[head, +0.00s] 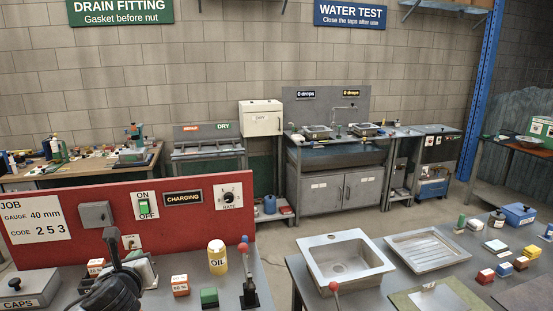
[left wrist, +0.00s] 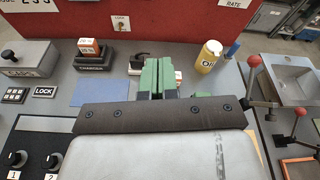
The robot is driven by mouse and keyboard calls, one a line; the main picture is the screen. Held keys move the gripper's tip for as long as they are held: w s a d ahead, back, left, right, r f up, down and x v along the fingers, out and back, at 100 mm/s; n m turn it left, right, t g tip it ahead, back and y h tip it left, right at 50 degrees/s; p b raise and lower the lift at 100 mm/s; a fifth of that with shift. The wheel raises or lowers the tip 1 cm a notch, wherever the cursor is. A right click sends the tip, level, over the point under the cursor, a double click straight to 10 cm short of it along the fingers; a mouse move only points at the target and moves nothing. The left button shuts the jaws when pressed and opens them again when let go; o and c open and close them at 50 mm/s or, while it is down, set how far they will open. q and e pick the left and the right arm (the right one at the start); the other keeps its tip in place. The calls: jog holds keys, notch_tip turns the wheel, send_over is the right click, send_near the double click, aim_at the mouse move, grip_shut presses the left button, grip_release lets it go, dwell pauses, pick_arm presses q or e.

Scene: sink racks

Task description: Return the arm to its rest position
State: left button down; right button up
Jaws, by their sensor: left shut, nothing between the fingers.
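My left gripper (head: 113,236) is at the lower left of the head view, above the bench in front of the red panel (head: 70,215). In the left wrist view its green-padded fingers (left wrist: 158,76) are together with nothing between them. A black charger (left wrist: 90,62) with an orange-and-white block (left wrist: 90,46) on top stands to the left of the fingers in that view. A dark object (left wrist: 138,65) sits just beyond the fingers, partly hidden by them. My right gripper is not in view.
A yellow oil bottle (head: 217,260), a green block (head: 209,297) and a red-knobbed lever (head: 246,265) stand on the bench. A grey CAPS box (left wrist: 25,62) is at the left. A sink basin (head: 346,262) lies on the neighbouring table. Open floor lies beyond.

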pick_arm(q)
jog(key=s+d+f+n+g+h, duration=0.2)
jog(key=s+d+f+n+g, duration=0.45)
jog(key=s+f+n, duration=0.65)
jog(key=s+d+f+n+g+h, duration=0.1)
jog(key=s+f+n+g, duration=0.1)
jog(key=s+n, duration=0.4)
jog(key=s+d+f+n+g, duration=0.1)
jog(key=s+f+n, duration=0.2)
jog(key=s+n, duration=0.35)
jog(key=s+d+f+n+g+h, duration=0.15)
jog(key=s+n, duration=0.25)
jog(key=s, duration=0.5)
notch_tip(320, 180, down, 30)
jog(key=g+b, duration=0.2)
jog(key=b, duration=0.2)
jog(key=s+a+f+g+y+b, duration=0.1)
jog(key=s+a+f+b, duration=0.1)
jog(key=s+f, duration=1.5)
notch_tip(320, 180, down, 3)
jog(key=shift+a+f+b, duration=0.1)
jog(key=shift+a+b, duration=0.3)
jog(key=shift+b, duration=0.2)
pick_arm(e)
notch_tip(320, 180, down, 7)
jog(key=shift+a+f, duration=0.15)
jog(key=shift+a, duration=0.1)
